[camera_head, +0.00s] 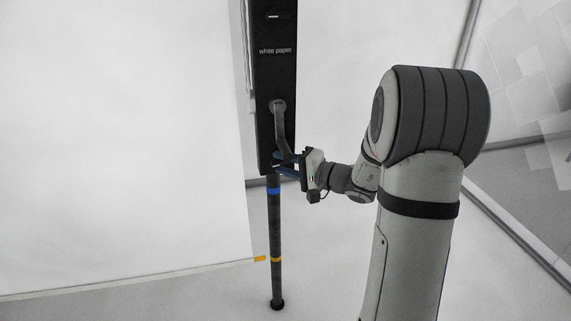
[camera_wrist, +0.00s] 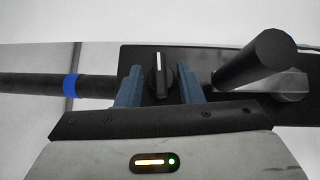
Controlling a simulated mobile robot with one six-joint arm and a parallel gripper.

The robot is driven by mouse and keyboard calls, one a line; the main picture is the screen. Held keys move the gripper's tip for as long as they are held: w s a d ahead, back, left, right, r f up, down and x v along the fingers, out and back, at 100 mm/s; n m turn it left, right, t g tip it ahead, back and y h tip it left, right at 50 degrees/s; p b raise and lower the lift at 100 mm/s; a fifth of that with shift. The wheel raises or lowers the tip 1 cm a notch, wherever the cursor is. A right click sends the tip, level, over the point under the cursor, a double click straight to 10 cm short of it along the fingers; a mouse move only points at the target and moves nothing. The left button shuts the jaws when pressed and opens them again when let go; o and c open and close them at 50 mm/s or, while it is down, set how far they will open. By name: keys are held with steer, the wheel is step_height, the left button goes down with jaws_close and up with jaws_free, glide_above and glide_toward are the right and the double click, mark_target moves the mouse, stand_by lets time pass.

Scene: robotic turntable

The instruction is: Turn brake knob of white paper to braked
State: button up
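The black unit labelled "white paper" (camera_head: 276,70) stands upright on a dark pole, next to the large white sheet (camera_head: 120,130). In the wrist view the brake knob (camera_wrist: 160,76) is a small black knob with a white line, on the unit's dark face. My gripper (camera_wrist: 161,84) is open, with one blue finger on each side of the knob. I cannot tell whether the fingers touch it. In the head view my gripper (camera_head: 283,164) is at the unit's lower end, and the knob is hidden there.
A crank handle (camera_head: 281,125) sticks out of the unit just above my gripper; in the wrist view it is close to the right finger (camera_wrist: 255,60). The pole (camera_head: 275,230) has a blue band and a yellow band. The floor around its foot is clear.

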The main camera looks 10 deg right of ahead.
steer(key=c, duration=0.6)
steer(key=shift+f+m+b, duration=0.3)
steer(key=shift+b, duration=0.7)
steer(key=shift+c, duration=0.3)
steer(key=shift+t+y+b, duration=0.4)
steer(key=shift+b, duration=0.1)
steer(key=shift+o, duration=0.2)
steer(key=shift+r+m, duration=0.15)
steer(key=shift+m, duration=0.15)
steer(key=o, duration=0.6)
steer(key=v, duration=0.8)
